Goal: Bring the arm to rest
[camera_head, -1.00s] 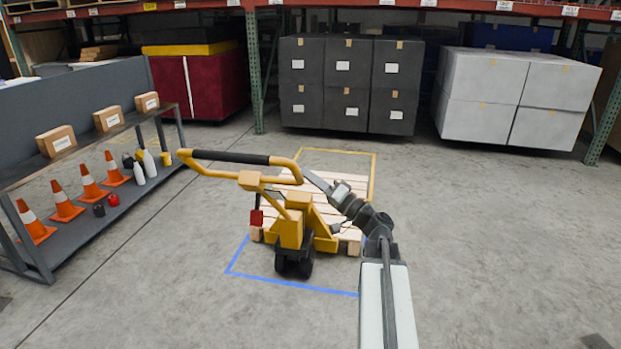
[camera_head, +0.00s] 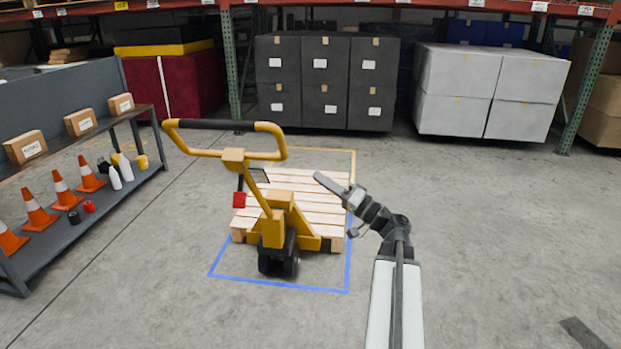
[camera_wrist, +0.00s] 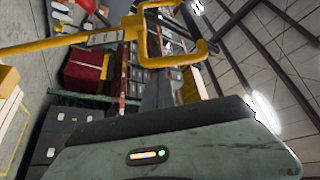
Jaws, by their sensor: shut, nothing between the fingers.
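My gripper (camera_head: 326,182) is at the end of my arm, raised in front of the wooden pallet (camera_head: 318,205) in the head view. It looks shut and holds nothing. The yellow pallet jack (camera_head: 275,228) stands at the pallet to the left of my gripper, with its handle (camera_head: 225,125) upright and tilted. In the wrist view the yellow handle (camera_wrist: 140,38) crosses the upper part of the picture, and a grey-green part of my own arm fills the lower part. My fingertips are not clear there.
Blue floor tape (camera_head: 280,283) marks an area around the jack. A low shelf (camera_head: 80,215) with orange cones (camera_head: 37,214) stands at left. Dark totes (camera_head: 325,85) and light grey totes (camera_head: 490,95) stand at the back. The floor at right is mostly clear.

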